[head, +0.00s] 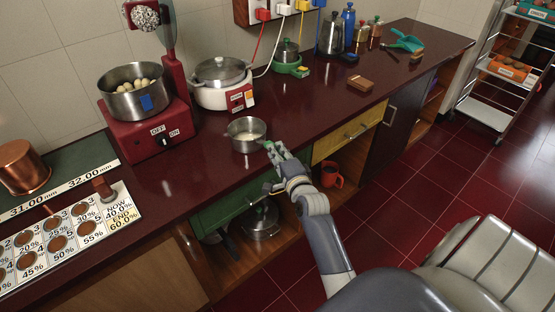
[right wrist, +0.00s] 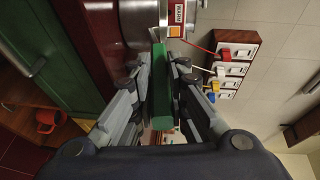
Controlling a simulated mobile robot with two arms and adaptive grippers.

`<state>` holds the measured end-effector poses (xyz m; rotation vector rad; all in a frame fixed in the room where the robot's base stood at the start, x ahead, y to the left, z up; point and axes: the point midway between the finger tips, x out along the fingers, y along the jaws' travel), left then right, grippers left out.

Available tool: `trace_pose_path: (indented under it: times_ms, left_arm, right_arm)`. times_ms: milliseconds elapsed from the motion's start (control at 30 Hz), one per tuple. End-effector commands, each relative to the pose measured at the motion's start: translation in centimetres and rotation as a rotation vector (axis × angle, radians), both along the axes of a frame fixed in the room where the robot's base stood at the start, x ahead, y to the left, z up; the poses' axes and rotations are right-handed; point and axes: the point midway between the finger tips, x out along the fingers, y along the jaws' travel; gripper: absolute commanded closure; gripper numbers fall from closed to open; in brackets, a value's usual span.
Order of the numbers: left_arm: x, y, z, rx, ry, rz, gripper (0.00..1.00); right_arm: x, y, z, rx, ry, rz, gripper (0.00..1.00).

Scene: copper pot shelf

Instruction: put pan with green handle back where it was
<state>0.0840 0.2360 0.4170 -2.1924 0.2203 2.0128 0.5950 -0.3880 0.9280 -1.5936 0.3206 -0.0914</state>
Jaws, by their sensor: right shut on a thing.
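The pan with green handle (head: 245,144) is a small steel pan with something pale inside. It is at the counter's front edge in the head view, and I cannot tell whether it touches the counter. My right gripper (head: 276,154) is shut on its green handle, which points toward me. In the right wrist view the green handle (right wrist: 160,85) lies between the fingers of my right gripper (right wrist: 161,80), with part of the steel pan (right wrist: 142,20) beyond it. My left gripper is not in view.
The counter right of the pan is largely clear.

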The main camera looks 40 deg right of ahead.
Motion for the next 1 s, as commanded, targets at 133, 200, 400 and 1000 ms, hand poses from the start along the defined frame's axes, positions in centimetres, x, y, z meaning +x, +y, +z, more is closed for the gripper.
trace_pose_path:
  times_ms: [133,200,400,1000]
  left_arm:
    - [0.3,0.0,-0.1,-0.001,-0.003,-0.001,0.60]
    - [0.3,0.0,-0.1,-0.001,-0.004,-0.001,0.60]
    - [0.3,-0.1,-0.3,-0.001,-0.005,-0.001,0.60]
    - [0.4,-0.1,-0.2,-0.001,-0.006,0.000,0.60]
  right_arm:
    - [0.0,0.0,0.2,-0.002,-0.007,-0.001,1.00]
    - [0.0,0.0,0.2,-0.002,-0.007,-0.001,1.00]
    - [0.0,0.0,-0.4,0.000,-0.002,0.000,0.83]
    - [-1.4,0.4,0.0,0.001,0.000,0.001,0.65]
